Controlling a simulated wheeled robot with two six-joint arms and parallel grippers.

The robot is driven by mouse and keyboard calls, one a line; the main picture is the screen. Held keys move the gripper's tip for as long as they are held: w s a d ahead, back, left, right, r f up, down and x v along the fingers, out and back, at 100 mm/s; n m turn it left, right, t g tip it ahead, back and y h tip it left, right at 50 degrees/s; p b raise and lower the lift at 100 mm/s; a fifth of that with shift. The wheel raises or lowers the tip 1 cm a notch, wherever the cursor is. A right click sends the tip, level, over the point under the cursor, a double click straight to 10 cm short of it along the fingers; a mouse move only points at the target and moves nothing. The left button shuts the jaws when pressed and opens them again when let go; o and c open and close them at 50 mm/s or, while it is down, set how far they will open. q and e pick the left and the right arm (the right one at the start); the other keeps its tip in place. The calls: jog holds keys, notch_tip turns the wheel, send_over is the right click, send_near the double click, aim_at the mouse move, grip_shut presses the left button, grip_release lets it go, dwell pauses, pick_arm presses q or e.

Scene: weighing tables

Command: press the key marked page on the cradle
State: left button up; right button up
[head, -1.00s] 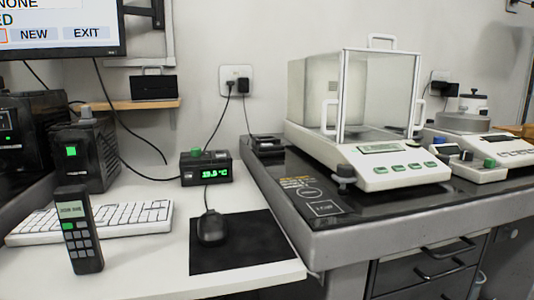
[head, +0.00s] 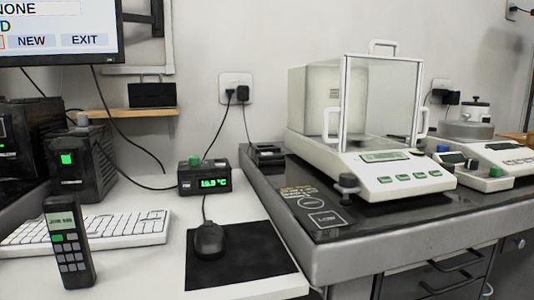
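A low black unit (head: 267,153) sits at the back left corner of the dark bench; it may be the cradle, but no key or the word page can be read on it. A black handset (head: 69,270) with a small lit screen, one green key and several grey keys stands upright at the front left of the white desk, apart from that unit. Neither of my grippers is in view.
A white keyboard (head: 125,226), a mouse (head: 209,240) on a black mat (head: 245,262) and a green-lit temperature display (head: 204,182) are on the white desk (head: 145,274). A glass-walled balance (head: 405,184) fills much of the dark bench (head: 262,188). A monitor (head: 60,30) hangs upper left.

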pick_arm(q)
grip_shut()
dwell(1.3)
